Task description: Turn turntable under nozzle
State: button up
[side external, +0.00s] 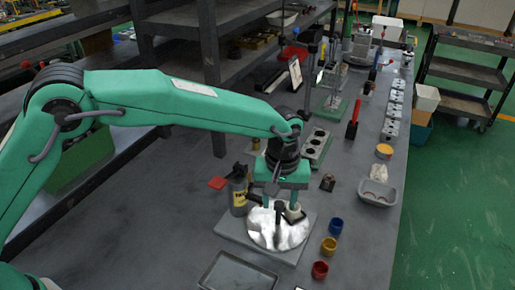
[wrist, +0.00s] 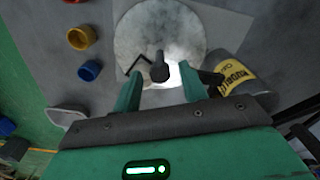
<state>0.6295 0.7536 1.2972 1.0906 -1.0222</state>
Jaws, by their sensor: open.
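The turntable (side external: 268,238) is a shiny round metal disc on a grey square base plate. It also shows in the wrist view (wrist: 150,30), at the top centre. A dark nozzle-like post (wrist: 160,68) with a thin bent rod to its left stands over the disc's near edge. My gripper (side external: 282,205) is over the disc and points down, with its green fingers apart. In the wrist view the fingers of my gripper (wrist: 163,85) lie either side of the dark post, with visible gaps. Whether a fingertip touches the disc cannot be told.
Blue (side external: 336,226), yellow (side external: 329,246) and red (side external: 320,270) cups stand to the right. An empty grey tray (side external: 240,272) lies in front. A grey bin (side external: 378,192) stands farther right.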

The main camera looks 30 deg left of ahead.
jog(key=shift+c, duration=0.4)
grip_shut()
jog(key=shift+n, duration=2.3)
jog(key=shift+r+n, duration=0.1)
jog(key=shift+n, duration=8.9)
